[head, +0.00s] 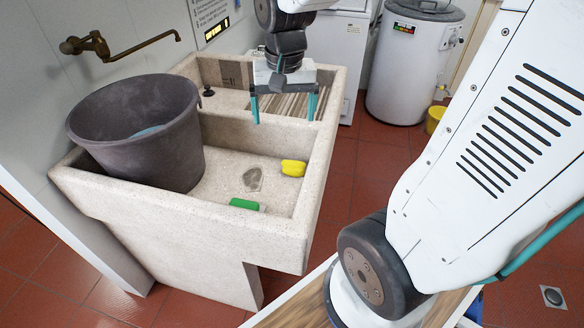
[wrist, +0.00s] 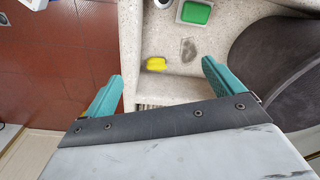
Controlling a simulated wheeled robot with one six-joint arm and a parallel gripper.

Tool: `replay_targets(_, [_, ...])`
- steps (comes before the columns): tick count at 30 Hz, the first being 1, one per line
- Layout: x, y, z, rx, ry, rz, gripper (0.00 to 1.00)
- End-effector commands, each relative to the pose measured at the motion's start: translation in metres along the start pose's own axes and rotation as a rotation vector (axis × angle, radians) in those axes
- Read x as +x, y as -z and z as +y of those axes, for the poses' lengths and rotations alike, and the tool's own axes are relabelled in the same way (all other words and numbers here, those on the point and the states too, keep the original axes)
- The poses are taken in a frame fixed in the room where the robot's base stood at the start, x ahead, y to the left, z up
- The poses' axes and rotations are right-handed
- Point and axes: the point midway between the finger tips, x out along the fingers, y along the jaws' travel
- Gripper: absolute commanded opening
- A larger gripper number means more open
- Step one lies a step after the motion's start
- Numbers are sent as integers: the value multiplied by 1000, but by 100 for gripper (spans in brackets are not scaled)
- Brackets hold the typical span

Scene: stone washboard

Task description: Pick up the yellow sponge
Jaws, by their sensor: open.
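The yellow sponge (head: 293,168) lies on the floor of the stone basin, near its right wall. In the wrist view the yellow sponge (wrist: 156,64) shows ahead of my gripper, between the lines of the two fingers and apart from both. My gripper (head: 285,108) is open and empty, with its teal fingers pointing down above the ribbed washboard part, behind the sponge. The fingers also show in the wrist view (wrist: 160,82), spread wide apart. Nothing hides the sponge in either view.
The stone sink (head: 290,228) has raised walls around the sponge. A green block (head: 245,204) and a grey-brown flat patch (head: 253,179) lie near it. A large dark bucket (head: 140,135) fills the basin's left side. A brass tap (head: 120,45) juts from the wall.

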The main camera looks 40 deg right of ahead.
Motion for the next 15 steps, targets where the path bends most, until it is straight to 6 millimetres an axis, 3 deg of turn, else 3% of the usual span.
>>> replay_targets(6, [76, 76, 10, 271, -20, -34, 93])
replay_targets(12, [141, 119, 25, 460, -31, -47, 93])
replay_targets(15, [160, 130, 31, 515, -33, -49, 93])
